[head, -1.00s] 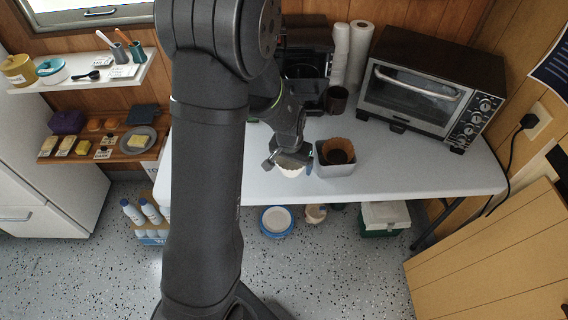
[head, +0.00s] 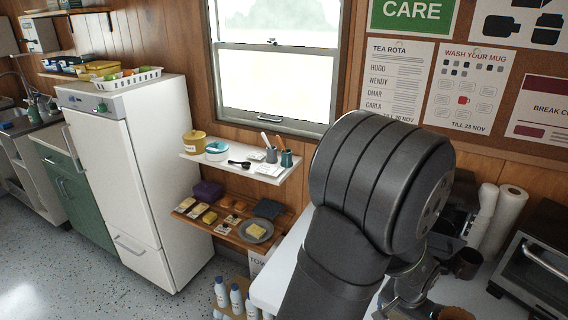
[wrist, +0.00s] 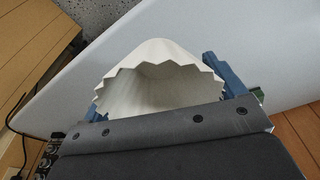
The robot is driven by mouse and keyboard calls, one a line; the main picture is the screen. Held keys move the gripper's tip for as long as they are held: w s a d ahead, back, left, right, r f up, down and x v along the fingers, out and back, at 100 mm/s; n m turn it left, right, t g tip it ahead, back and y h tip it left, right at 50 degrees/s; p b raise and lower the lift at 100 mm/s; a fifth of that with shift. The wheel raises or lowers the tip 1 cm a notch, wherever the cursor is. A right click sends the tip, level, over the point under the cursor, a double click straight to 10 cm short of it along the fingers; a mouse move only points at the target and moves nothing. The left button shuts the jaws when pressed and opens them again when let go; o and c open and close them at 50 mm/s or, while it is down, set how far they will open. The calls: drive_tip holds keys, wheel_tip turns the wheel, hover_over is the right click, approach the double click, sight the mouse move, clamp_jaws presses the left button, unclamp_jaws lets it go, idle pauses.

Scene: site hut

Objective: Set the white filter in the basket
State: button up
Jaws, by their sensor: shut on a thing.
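In the wrist view, the white filter (wrist: 150,52) is a fluted paper cup with a zigzag rim, between the two blue fingers of my gripper (wrist: 155,85). My gripper is shut on it, and the pale tabletop is beyond. In the head view my gripper (head: 402,303) shows only in part at the bottom edge, behind my arm; the white filter cannot be made out there. Just right of it, a brown fluted filter (head: 455,313) is cut off by the bottom edge. The grey container around it is out of the picture now.
The white table (head: 272,287) is mostly hidden by my arm. Wall shelves (head: 240,168) with pots and food hang left of my arm.

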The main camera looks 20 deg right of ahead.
drive_tip(key=w+a+f+n, duration=0.1)
drive_tip(key=w+a+n, duration=0.1)
drive_tip(key=w+a, duration=0.4)
drive_tip(key=w+a+f+n, duration=0.1)
drive_tip(key=w+a+n, duration=0.1)
drive_tip(key=w+a, duration=0.3)
drive_tip(key=w+a+f+n, duration=0.2)
drive_tip(key=w+a, duration=0.4)
drive_tip(key=w, duration=0.5)
drive_tip(key=shift+w+a+n+t+y, duration=0.25)
drive_tip(key=shift+a+n+t+y, duration=0.05)
drive_tip(key=shift+n+t+y, duration=0.1)
drive_tip(key=w+a+n, duration=0.1)
drive_tip(key=w+a, duration=0.1)
drive_tip(key=a, duration=0.1)
drive_tip(key=w+a+f+n, duration=0.1)
drive_tip(key=a, duration=0.3)
drive_tip(key=w+a, duration=0.2)
drive_tip(key=a, duration=0.2)
drive_tip(key=shift+w+a+f+n, duration=0.15)
drive_tip(key=shift+w+f+n, duration=0.15)
drive_tip(key=shift+n, duration=0.1)
drive_tip(key=w+a+f+n, duration=0.1)
drive_tip(key=w+a+n, duration=0.1)
drive_tip(key=a, duration=1.1)
drive_tip(key=shift+w+f+n+y, duration=0.2)
drive_tip(key=shift+f+n+y, duration=0.2)
drive_tip(key=shift+n, duration=0.1)
